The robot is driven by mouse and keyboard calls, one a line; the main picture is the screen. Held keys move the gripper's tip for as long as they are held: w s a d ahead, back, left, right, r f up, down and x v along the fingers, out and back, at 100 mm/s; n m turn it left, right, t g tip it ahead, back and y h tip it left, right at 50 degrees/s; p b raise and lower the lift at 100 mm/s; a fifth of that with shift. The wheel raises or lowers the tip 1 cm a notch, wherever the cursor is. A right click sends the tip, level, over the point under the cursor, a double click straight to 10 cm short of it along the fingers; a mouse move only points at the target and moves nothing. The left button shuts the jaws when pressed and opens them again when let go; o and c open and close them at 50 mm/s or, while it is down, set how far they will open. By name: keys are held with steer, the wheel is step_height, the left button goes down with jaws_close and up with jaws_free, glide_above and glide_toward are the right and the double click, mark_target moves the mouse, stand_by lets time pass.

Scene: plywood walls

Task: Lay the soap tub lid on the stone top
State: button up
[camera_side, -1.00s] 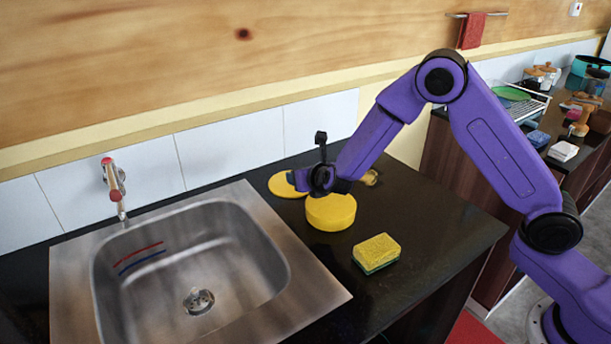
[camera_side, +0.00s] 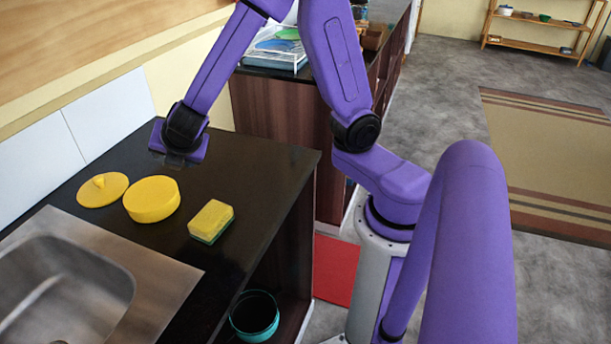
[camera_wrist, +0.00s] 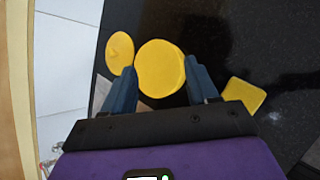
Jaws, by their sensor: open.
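The yellow soap tub lid (camera_side: 102,189), a thin disc with a small knob, lies flat on the black stone top (camera_side: 262,170), knob up. The round yellow tub (camera_side: 152,200) stands close beside it, to its right. In the wrist view the lid (camera_wrist: 119,53) is left of the tub (camera_wrist: 160,68). My gripper (camera_wrist: 160,63) is open and empty, its two blue fingers on either side of the tub in the picture. In the side view my gripper (camera_side: 178,148) is over the back of the stone top, away from lid and tub; its fingertips are hidden there.
A yellow and green sponge (camera_side: 211,221) lies right of the tub. The steel sink (camera_side: 65,290) is at the front left. The tiled wall (camera_side: 110,120) rises behind the stone top. A dish rack (camera_side: 275,50) stands on the farther counter. The front right of the stone top is clear.

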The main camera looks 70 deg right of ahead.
steer(key=s+d+m+g+y, duration=0.2)
steer(key=s+m+g+y, duration=0.2)
steer(key=s, duration=2.4)
steer(key=r+m+g, duration=0.1)
steer(key=m+g, duration=0.2)
steer(key=m, duration=0.2)
steer(key=shift+m+g+y, duration=0.3)
steer(key=shift+g, duration=0.1)
